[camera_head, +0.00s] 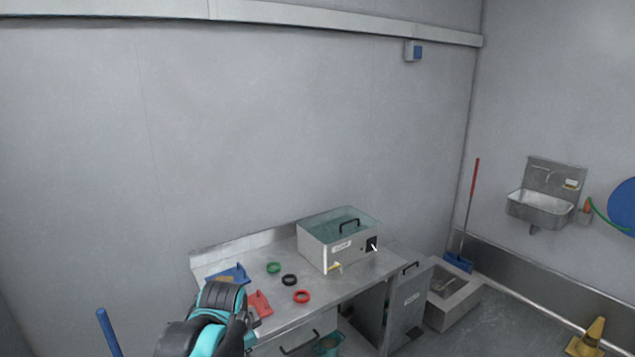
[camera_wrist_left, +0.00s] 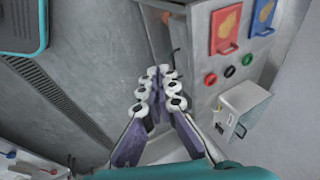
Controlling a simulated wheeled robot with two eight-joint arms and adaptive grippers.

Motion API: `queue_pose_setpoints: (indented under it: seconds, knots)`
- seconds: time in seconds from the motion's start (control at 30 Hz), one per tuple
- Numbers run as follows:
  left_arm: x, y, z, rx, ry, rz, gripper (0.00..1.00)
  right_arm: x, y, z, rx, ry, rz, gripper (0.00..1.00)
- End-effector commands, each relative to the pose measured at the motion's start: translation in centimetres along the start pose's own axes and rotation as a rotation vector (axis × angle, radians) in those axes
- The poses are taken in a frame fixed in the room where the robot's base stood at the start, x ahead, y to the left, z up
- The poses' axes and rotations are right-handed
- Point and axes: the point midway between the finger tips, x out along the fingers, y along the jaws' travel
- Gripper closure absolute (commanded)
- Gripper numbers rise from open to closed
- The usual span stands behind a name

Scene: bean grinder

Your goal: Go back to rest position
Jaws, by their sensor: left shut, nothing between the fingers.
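My left gripper (camera_wrist_left: 160,72) is shut and empty in the left wrist view, with its purple-backed fingers together over the floor beside the table. It touches nothing that I can see. In the head view, part of my black and teal left arm (camera_head: 215,322) rises at the bottom, left of the middle, in front of the table; its fingers are hidden there. The steel grinder box (camera_head: 325,247), with a clear top and black handle, stands on the metal table (camera_head: 330,292). The box also shows at the right of the wrist view (camera_wrist_left: 247,103). My right gripper is in neither view.
On the table lie a green ring (camera_head: 273,267), a black ring (camera_head: 289,280), a red ring (camera_head: 302,296), a blue tray (camera_head: 238,272) and a red tray (camera_head: 262,304). A concrete basin (camera_head: 455,297), blue broom (camera_head: 458,263) and wall sink (camera_head: 540,206) are to the right.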

Motion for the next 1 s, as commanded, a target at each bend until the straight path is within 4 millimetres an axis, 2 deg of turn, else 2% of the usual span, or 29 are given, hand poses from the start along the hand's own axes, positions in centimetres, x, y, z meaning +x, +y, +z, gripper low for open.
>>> queue_pose_setpoints:
  seconds: [0.03,0.1,0.2,0.4,0.5,0.67,1.0]
  knots:
    - [-1.1,1.6,1.6,-0.098,0.012,-0.011,1.0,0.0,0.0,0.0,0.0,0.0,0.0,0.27]
    - [-2.3,3.7,3.4,-0.243,0.033,-0.026,1.0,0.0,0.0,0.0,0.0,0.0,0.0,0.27]
    - [-3.3,6.9,5.9,-0.45,0.066,-0.042,1.0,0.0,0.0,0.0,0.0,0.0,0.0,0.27]
    - [-3.5,12.4,10.0,-0.807,0.131,-0.057,1.0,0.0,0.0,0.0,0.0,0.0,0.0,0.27]
    - [-3.2,14.1,11.2,-0.921,0.155,-0.059,1.0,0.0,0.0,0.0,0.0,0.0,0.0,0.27]
    - [-2.8,15.3,12.0,-1.005,0.171,-0.059,1.0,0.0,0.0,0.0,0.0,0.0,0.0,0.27]
    - [-2.8,15.3,12.0,-1.005,0.171,-0.059,1.0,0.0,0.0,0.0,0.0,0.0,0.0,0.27]
